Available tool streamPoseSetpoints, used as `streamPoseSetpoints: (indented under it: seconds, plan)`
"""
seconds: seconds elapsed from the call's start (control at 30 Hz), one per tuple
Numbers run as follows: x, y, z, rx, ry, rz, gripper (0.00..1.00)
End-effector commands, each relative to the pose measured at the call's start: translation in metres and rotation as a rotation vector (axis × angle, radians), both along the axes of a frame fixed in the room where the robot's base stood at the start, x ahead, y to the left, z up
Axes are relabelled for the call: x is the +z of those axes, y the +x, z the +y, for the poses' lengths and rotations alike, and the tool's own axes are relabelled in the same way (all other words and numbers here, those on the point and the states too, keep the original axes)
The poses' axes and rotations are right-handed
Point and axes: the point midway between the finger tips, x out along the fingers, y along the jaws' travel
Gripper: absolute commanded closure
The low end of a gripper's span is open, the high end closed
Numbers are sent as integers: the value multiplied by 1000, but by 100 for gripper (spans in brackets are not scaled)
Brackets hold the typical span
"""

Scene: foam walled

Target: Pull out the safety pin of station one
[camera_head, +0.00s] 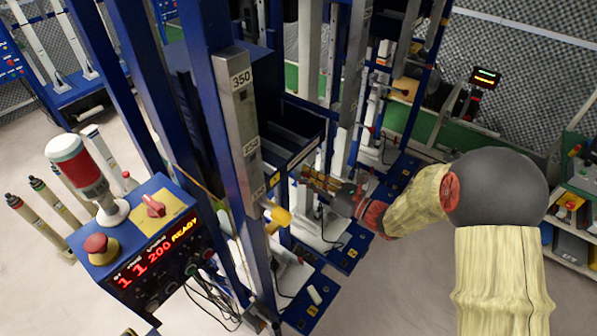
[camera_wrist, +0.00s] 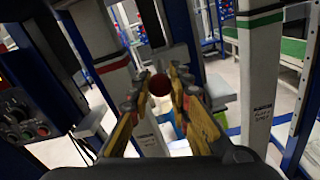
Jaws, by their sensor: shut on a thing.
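My gripper (camera_head: 308,178) reaches in from the right among the blue and grey columns of the test stand. In the wrist view its two yellow-brown fingers (camera_wrist: 160,86) are closed around a dark red round knob (camera_wrist: 160,84), seen end-on, which looks like the safety pin's head. The pin's shaft is hidden behind the knob, so I cannot tell whether it sits in a hole. In the head view the fingers hide the knob. A yellow knob (camera_head: 279,215) sticks out from the near column, apart from my gripper.
A blue control box (camera_head: 155,240) at the lower left shows red digits and READY, with a red mushroom button (camera_head: 97,245) and a red-and-white beacon (camera_head: 82,170). A numbered grey column (camera_head: 240,125) stands left of my gripper. Shelves (camera_head: 575,205) stand at the right; open floor lies at the lower right.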

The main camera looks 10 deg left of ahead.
Motion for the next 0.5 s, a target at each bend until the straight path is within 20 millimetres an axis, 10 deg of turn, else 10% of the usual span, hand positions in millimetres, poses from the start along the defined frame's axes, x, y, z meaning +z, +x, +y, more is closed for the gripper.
streamPoseSetpoints:
  seconds: [0.2, 0.5]
  plan:
    - [1, -16, -45, -8, -1, 3, 100]
    - [-1, -23, -56, -4, 0, 3, 100]
